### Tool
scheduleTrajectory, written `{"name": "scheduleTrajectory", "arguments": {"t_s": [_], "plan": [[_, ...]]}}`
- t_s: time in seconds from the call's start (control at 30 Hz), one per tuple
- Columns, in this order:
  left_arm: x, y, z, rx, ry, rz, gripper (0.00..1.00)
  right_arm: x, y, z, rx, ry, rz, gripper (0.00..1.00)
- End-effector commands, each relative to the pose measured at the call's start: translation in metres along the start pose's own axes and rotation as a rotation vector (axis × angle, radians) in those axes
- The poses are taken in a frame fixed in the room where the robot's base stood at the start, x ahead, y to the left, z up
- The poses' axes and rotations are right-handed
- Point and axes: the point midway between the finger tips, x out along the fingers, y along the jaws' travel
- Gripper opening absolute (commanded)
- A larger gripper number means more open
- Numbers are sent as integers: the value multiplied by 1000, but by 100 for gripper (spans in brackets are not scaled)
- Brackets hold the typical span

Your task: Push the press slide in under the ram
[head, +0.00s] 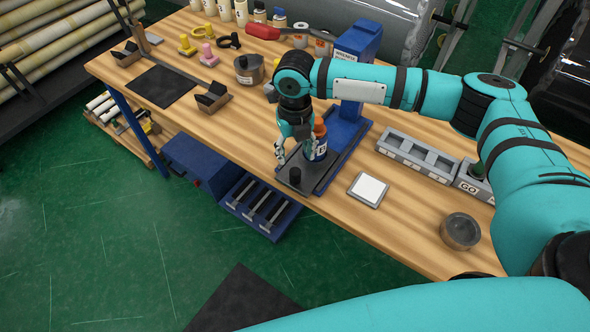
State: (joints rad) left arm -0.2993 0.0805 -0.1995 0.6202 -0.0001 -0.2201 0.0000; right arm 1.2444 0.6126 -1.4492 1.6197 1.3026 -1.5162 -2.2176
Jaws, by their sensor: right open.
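The blue press (358,42) stands on the wooden table, with its blue base (346,133) reaching toward the front edge. The dark press slide (318,180) is drawn out to the front of the base. A black knob (295,175) stands at its front end. My right gripper (294,152) is open, pointing down above the front of the slide, just left of the bottle. Its arm hides part of the press. My left gripper is out of view.
A white-topped square pad (368,189), a grey compartment tray (418,157) and a round metal bowl (460,231) lie to the right. A metal pot (248,69), a dark mat (161,87) and a red-handled tool (263,32) lie left and behind.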

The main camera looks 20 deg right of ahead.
Motion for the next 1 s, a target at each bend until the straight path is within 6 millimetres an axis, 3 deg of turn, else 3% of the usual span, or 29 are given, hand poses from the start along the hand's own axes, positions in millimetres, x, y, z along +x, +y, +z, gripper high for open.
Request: {"name": "scheduleTrajectory", "arguments": {"t_s": [0.2,0.4,0.6,0.87,1.0], "plan": [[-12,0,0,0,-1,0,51,46,0,-1,0,3,-1,51],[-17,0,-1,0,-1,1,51,78,0,0,1,2,-1,51],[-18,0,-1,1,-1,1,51,91,0,0,0,0,0,51],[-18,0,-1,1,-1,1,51,92,0,0,0,-1,0,51],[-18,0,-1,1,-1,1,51,92,0,0,0,-1,0,34]]}}
